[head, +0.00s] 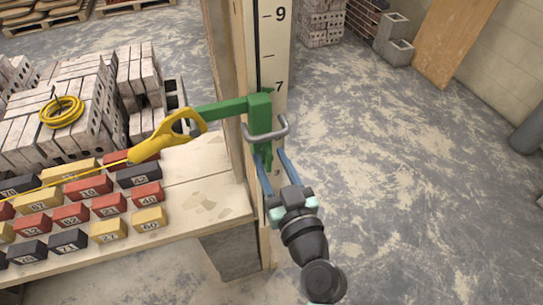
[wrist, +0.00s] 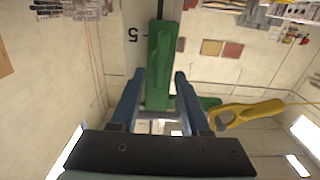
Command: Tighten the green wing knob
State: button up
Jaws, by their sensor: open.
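A green clamp (head: 260,112) sits on the white numbered post, with a green arm reaching left. In the wrist view, the raised green wing knob (wrist: 160,58) stands lengthwise on the clamp's green body (wrist: 157,101). My gripper (head: 271,154) is just below the clamp in the head view, its two blue fingers apart. In the wrist view my gripper (wrist: 160,74) is open, with one finger on each side of the knob and visible gaps. I cannot tell the knob's depth between the fingers. In the head view the knob is hard to separate from the clamp.
A grey bent handle (head: 283,131) sticks out from the clamp near my fingers. A yellow line holder (head: 165,137) hangs by the green arm, its line running left. Numbered blocks (head: 70,215) cover the bench (head: 205,210).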

jog(key=shift+w, duration=0.1)
grip_shut()
jog(key=shift+f, duration=0.1)
dwell(0.5)
jog(key=shift+w+d+f+m, duration=0.1)
jog(key=shift+d+f+m, duration=0.15)
jog(key=shift+m, duration=2.7)
jog(key=shift+w+d+f+m, duration=0.1)
jog(key=shift+d+f+m, duration=0.15)
jog(key=shift+m, duration=2.75)
jog(key=shift+w+d+f+m, duration=0.15)
jog(key=shift+f+m, duration=0.1)
jog(key=shift+m, duration=2.7)
grip_release()
jog(key=shift+s, duration=0.1)
